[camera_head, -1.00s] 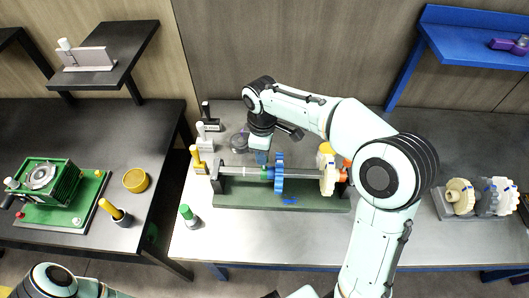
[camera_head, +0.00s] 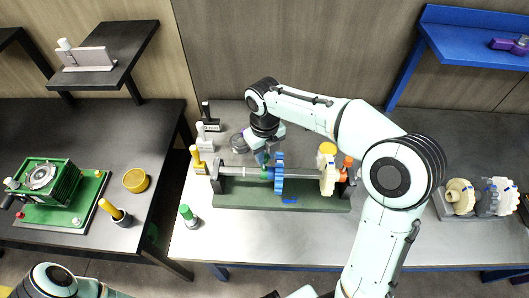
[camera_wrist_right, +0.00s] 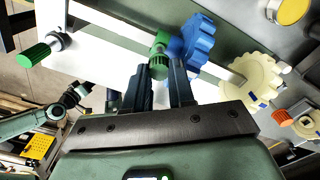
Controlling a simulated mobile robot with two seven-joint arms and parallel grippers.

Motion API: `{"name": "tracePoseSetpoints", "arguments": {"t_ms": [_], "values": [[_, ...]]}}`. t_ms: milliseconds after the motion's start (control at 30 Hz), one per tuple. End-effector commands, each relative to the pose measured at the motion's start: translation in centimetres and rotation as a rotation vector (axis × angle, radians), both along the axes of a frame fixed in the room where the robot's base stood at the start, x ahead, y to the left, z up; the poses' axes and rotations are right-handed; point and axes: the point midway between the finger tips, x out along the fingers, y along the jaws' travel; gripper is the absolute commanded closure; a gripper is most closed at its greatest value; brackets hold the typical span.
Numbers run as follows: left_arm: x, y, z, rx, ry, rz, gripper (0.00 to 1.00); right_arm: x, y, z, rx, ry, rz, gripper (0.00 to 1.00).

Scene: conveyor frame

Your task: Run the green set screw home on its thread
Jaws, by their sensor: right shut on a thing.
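The conveyor frame (camera_head: 240,197) is a dark green base that carries a grey shaft (camera_head: 231,172). A blue gear (camera_head: 280,182) and a cream gear (camera_head: 328,176) sit on the shaft. A green collar (camera_head: 268,174) is on the shaft just left of the blue gear. The green set screw (camera_wrist_right: 158,69) stands out from the collar in the right wrist view. My right gripper (camera_wrist_right: 165,70) is shut on it, above the shaft in the head view (camera_head: 263,158). My left gripper (camera_wrist_right: 76,95) is small in the right wrist view, well away from the frame.
A green-handled tool (camera_head: 187,214) stands left of the frame. Yellow-, white- and black-handled tools (camera_head: 204,137) stand behind it. Spare gears (camera_head: 478,197) are in a grey holder at the right. Bare bench lies in front of the frame.

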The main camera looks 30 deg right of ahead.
Motion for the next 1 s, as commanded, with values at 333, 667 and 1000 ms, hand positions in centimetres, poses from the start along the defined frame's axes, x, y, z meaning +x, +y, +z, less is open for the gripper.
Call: {"name": "tracePoseSetpoints", "arguments": {"t_ms": [333, 667, 1000], "values": [[0.0, 0.0, 0.0, 0.0, 0.0, 0.0, 0.57, 0.0, 0.05, 0.0, 0.001, 0.0, -0.004, 0.59], [0.39, -0.01, 0.49, 0.0, -0.004, 0.0, 0.57, 0.1, -0.1, 0.04, 0.0, 0.0, -0.005, 0.59], [0.34, 0.0, 0.44, 0.0, -0.003, 0.0, 0.57, 0.06, 0.11, 0.0, 0.001, 0.0, -0.433, 0.59]]}}
